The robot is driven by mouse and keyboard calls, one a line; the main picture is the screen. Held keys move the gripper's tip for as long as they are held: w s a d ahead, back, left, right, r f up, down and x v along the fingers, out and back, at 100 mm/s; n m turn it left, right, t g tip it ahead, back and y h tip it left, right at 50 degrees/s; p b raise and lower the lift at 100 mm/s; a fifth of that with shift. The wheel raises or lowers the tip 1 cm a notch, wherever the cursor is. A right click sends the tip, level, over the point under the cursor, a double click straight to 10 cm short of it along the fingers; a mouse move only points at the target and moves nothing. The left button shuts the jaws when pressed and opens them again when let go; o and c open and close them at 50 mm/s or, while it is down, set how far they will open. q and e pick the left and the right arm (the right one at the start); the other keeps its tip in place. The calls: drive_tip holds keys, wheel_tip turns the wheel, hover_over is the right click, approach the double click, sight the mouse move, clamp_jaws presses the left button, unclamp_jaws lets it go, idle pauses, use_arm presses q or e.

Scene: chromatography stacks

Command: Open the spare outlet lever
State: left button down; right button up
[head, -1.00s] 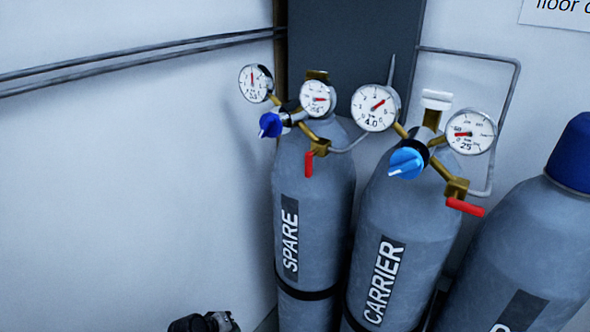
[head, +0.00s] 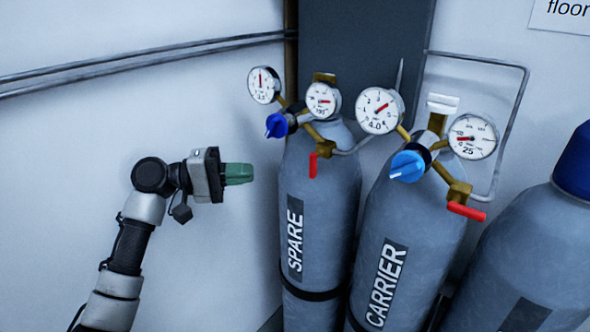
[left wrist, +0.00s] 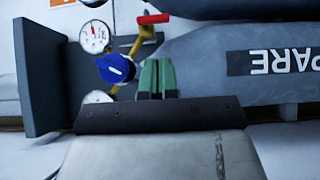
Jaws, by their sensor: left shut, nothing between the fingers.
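The SPARE cylinder (head: 325,200) stands at centre in the head view. Its red outlet lever (head: 313,165) hangs straight down from a brass fitting (head: 325,149). In the left wrist view the red lever (left wrist: 153,19) shows at the top. My left gripper (head: 240,174) has green fingers and is left of the cylinder, below the lever's height in the picture, pointing right. Its fingers (left wrist: 157,78) are shut and empty, apart from the lever. The SPARE blue regulator knob (head: 277,125) shows up and left of the lever. My right gripper is not in view.
The CARRIER cylinder (head: 412,240) stands close on the right, its red lever (head: 466,211) pointing sideways. A third cylinder with a blue cap (head: 575,165) is farther right. Pipes (head: 150,60) run along the wall. The space left of SPARE is free apart from my arm.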

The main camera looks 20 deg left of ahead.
use_arm(q)
drive_tip(key=p, duration=0.4)
approach(313, 166)
drive_tip(key=w+d+f, duration=0.1)
drive_tip(key=w+d, duration=0.3)
drive_tip(key=shift+w+d+f+p, duration=0.2)
drive_tip(key=shift+d+f+p, duration=0.1)
drive_tip(key=shift+d, duration=0.4)
drive_tip(key=shift+f+n+b, duration=0.1)
drive_tip(key=shift+n+b, duration=0.2)
